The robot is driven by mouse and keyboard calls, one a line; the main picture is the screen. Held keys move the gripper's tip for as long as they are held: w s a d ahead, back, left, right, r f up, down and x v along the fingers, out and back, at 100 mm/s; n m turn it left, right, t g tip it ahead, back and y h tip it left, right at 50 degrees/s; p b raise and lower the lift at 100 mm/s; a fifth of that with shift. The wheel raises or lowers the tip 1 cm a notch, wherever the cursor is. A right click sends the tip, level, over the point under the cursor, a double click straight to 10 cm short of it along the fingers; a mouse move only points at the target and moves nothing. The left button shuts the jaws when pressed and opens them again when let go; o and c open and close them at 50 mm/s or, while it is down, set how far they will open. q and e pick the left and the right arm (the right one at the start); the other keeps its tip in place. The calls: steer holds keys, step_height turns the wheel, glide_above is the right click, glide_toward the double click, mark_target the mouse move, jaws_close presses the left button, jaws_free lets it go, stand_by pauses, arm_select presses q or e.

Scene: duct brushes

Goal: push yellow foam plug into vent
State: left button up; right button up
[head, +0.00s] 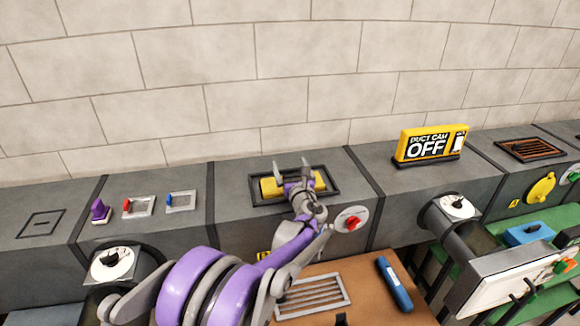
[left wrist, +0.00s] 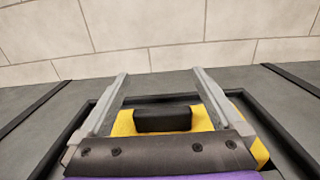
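The yellow foam plug (head: 268,187) lies within the black-framed vent (head: 256,201) on top of the grey duct. In the left wrist view the plug (left wrist: 125,123) has a black block-shaped grip (left wrist: 162,120) on it, and the vent's black frame (left wrist: 75,122) surrounds it. How deep the plug sits is hard to tell. My left gripper (head: 291,167) is over the plug and covers its middle. In the left wrist view its fingers (left wrist: 160,77) are spread wide, with gaps on both sides of the black grip. My right gripper is not in view.
A purple plug-like piece (head: 100,211) and two small switch plates stand left. A yellow "DUCT CAM OFF" display (head: 432,144) stands right. A grille (head: 312,296) and blue tube (head: 394,284) lie on the brown board.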

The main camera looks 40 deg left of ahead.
arm_select(q)
steer(key=shift+d+f, duration=0.4)
steer(key=shift+f, duration=0.45)
steer(key=shift+s+d+f, duration=0.1)
steer(key=shift+s+d, duration=0.2)
steer(key=shift+d, duration=0.1)
steer(key=v, duration=0.3)
steer(key=r+v, duration=0.1)
steer(key=v, duration=0.4)
steer(key=shift+s+d+r, duration=0.15)
steer(key=shift+s+r, duration=0.15)
steer(key=shift+s, duration=0.1)
steer(key=shift+s+d+r, duration=0.15)
steer(key=shift+s+d, duration=0.05)
